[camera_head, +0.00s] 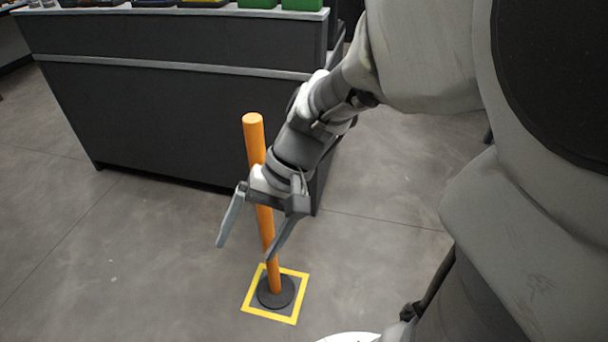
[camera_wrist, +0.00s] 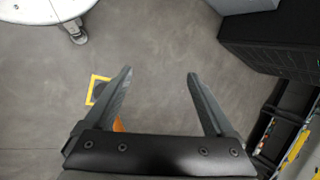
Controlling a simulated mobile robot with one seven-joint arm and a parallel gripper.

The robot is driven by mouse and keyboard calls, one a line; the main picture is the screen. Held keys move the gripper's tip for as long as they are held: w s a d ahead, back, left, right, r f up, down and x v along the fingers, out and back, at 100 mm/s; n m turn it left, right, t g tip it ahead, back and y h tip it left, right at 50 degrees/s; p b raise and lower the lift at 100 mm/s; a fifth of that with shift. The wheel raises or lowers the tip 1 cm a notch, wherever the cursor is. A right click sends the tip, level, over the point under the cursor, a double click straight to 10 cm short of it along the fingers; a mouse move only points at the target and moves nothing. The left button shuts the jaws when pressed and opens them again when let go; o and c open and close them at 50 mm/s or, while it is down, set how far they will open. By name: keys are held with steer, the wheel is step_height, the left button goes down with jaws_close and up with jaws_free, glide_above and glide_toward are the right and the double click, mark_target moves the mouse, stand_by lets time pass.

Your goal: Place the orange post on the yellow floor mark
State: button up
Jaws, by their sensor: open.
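The orange post (camera_head: 254,140) stands upright on its round black base (camera_head: 276,291) on the floor. The base lies inside the yellow square floor mark (camera_head: 292,318), with a yellow border visible around it. My gripper (camera_head: 244,248) is open in front of the post's middle in the head view and hides part of it. In the wrist view my open gripper (camera_wrist: 158,72) has nothing between its fingertips. There the yellow mark (camera_wrist: 93,88) and a bit of orange post (camera_wrist: 118,125) show by the left finger, mostly hidden.
A dark grey counter (camera_head: 180,120) with coloured bins (camera_head: 302,4) on top stands behind the post. A shelf with dark trays (camera_wrist: 285,125) is at the right in the wrist view. Grey floor (camera_head: 130,270) is open left of the mark.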

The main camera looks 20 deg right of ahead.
steer(key=s+d+r+n+t+h, duration=0.35)
steer(key=d+r+t+h, duration=0.25)
steer(key=d+r, duration=0.2)
step_height(320, 180, up, 22)
steer(key=p, duration=2.1)
steer(key=shift+d+f, duration=0.2)
steer(key=shift+d, duration=0.15)
